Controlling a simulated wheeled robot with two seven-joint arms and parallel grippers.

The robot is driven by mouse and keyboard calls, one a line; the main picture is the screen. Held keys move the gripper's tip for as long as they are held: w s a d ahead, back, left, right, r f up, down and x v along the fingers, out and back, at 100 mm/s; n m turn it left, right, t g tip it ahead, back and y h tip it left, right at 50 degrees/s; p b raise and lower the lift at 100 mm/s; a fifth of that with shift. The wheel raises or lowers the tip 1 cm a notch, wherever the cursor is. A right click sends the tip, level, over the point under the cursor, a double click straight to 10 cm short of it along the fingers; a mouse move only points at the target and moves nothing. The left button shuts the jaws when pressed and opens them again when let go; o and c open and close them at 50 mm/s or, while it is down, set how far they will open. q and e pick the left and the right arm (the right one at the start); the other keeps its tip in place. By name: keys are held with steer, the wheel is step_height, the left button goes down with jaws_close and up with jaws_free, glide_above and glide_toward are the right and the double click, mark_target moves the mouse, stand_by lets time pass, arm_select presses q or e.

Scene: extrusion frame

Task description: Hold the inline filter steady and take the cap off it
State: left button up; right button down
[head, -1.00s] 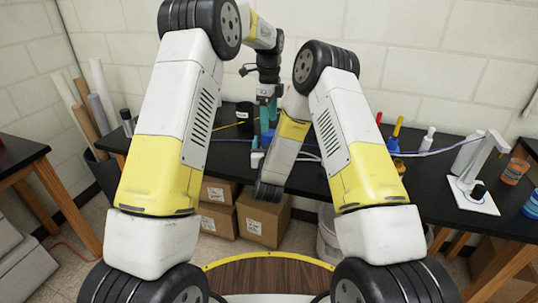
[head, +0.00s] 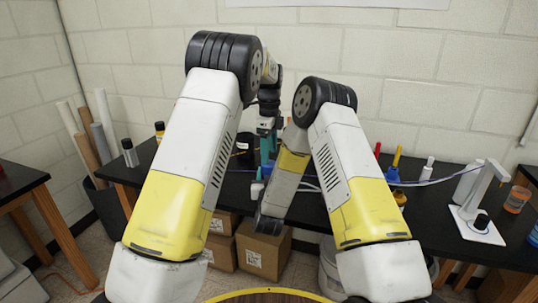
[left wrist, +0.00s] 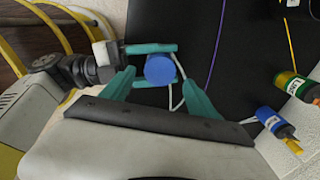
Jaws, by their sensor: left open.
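The inline filter's blue cap (left wrist: 160,70) shows end-on in the left wrist view. The filter's body is mostly hidden beneath it, with a white tube beside it. My right gripper (left wrist: 172,65) reaches in from the left of that view, its teal fingers closed in on opposite sides of the filter. My left gripper (left wrist: 157,80) is open, one teal finger on each side of the cap with gaps showing. In the head view my left gripper (head: 268,142) points down over the bench, above the right gripper's fingertips. The filter is too small and covered there to make out.
A black bench (head: 330,215) carries bottles and a white stand (head: 478,225) at the right. Green-and-yellow (left wrist: 293,87) and blue (left wrist: 272,122) bottles lie right of the grippers in the left wrist view. A purple cord (left wrist: 217,45) crosses the bench. Cardboard boxes (head: 262,250) stand below.

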mark_target(269, 169)
arm_select(q)
steer(key=shift+f, duration=3.95)
steer(key=c, duration=1.5)
steer(key=shift+o, duration=0.3)
steer(key=n, duration=0.4)
steer(key=shift+w+r, duration=0.1)
steer(key=shift+c, duration=0.2)
steer(key=o, duration=1.6)
steer(key=shift+c, duration=0.2)
